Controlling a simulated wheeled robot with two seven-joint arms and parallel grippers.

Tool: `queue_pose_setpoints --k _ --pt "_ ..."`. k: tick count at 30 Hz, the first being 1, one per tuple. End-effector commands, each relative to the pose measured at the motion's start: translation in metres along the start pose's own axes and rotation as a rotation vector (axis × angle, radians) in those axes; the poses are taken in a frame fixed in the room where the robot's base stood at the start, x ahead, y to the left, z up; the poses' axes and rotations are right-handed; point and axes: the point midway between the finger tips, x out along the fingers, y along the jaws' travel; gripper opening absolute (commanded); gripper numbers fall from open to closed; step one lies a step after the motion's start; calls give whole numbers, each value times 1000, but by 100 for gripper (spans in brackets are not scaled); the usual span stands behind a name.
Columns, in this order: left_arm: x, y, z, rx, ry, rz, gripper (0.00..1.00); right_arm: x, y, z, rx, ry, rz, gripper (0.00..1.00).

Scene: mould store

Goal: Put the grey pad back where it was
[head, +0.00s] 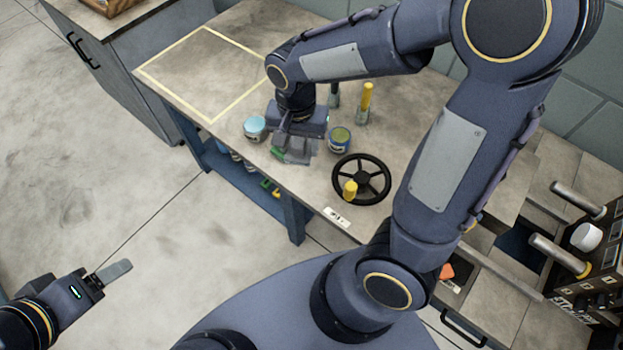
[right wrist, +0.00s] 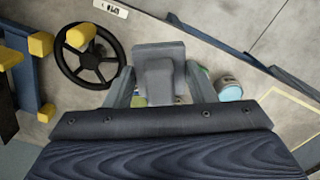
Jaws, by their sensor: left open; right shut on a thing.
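The grey pad (right wrist: 158,52) is between the fingers of my right gripper (right wrist: 161,82) in the right wrist view. In the head view the pad (head: 296,155) is low over the bench's front part, under my right gripper (head: 297,138). I cannot tell whether it touches the bench. Something green shows at its left edge, partly hidden. My left gripper (head: 114,271) is empty, over the floor at the lower left, far from the pad.
The bench (head: 190,75) has an empty yellow-taped rectangle at its left. A pale-blue-topped tin (head: 255,126), another tin (head: 340,138), a yellow-handled tool (head: 367,97) and a black handwheel (head: 373,182) stand close around my right gripper. A white label (head: 338,217) lies at the front edge.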

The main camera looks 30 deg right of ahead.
Motion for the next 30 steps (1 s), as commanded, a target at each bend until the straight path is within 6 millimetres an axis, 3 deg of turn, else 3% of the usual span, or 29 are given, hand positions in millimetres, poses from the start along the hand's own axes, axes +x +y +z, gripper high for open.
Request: queue_pose_setpoints --k 1,6,12,16,23,30 --pt "20 -9 10 0 0 0 65 20 12 17 91 1 -5 22" --pt "40 -18 20 0 0 0 65 43 44 54 356 3 -3 22" --pt "46 -21 23 0 0 0 65 54 57 67 487 4 -1 22" --pt "48 -22 24 0 1 0 65 63 53 48 504 5 4 22" --pt "50 -23 25 0 1 0 65 88 37 -8 504 5 6 22" --pt "56 -26 28 0 0 0 65 129 26 -47 500 3 5 22"
